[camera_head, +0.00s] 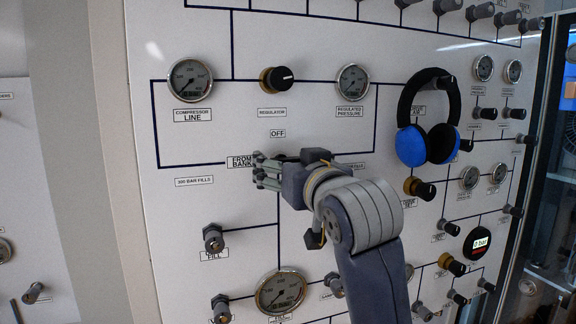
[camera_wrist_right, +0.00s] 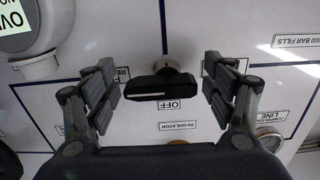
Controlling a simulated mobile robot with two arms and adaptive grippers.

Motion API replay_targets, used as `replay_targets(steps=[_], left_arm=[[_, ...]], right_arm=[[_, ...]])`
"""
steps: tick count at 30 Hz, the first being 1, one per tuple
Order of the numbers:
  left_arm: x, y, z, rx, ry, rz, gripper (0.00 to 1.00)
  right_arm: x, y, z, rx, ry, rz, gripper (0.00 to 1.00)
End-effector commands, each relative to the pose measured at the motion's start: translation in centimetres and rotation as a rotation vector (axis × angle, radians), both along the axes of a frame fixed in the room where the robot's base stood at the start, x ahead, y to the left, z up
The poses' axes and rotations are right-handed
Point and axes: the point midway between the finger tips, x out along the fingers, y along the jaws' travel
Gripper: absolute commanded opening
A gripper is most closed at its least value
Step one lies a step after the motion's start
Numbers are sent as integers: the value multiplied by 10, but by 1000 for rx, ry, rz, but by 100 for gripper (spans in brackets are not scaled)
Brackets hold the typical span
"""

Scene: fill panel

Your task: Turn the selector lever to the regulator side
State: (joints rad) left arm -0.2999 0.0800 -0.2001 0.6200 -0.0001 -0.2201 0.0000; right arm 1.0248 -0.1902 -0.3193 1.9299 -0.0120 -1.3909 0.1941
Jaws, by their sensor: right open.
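The selector lever (camera_wrist_right: 158,88) is a black bar with a white line on its left part. In the right wrist view, which is upside down, it lies nearly level, its lined end toward a partly hidden label starting "RE" (camera_wrist_right: 122,73). The OFF label (camera_wrist_right: 174,104) shows beside it. My right gripper (camera_wrist_right: 163,82) is open, with one finger pair on each side of the lever and visible gaps to it. In the head view my right gripper (camera_head: 268,171) is by the FROM BANK label (camera_head: 240,162) and hides the lever. My left gripper is not in view.
The regulator knob (camera_head: 277,79) sits above, between the line gauge (camera_head: 190,80) and the regulated pressure gauge (camera_head: 352,82). Blue and black headphones (camera_head: 428,145) hang to the right. Valve knobs such as this one (camera_head: 213,237) stick out below.

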Motion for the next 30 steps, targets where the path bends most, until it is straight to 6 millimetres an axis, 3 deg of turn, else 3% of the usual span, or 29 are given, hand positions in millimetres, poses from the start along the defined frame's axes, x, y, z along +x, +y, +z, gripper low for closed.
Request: replay_targets(steps=[8,21,30], left_arm=[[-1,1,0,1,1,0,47],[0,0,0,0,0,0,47],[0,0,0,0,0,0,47]], right_arm=[[-17,-5,2,1,-5,0,77],[-95,-31,1,0,-4,1,77],[-114,-37,0,0,1,0,77]])
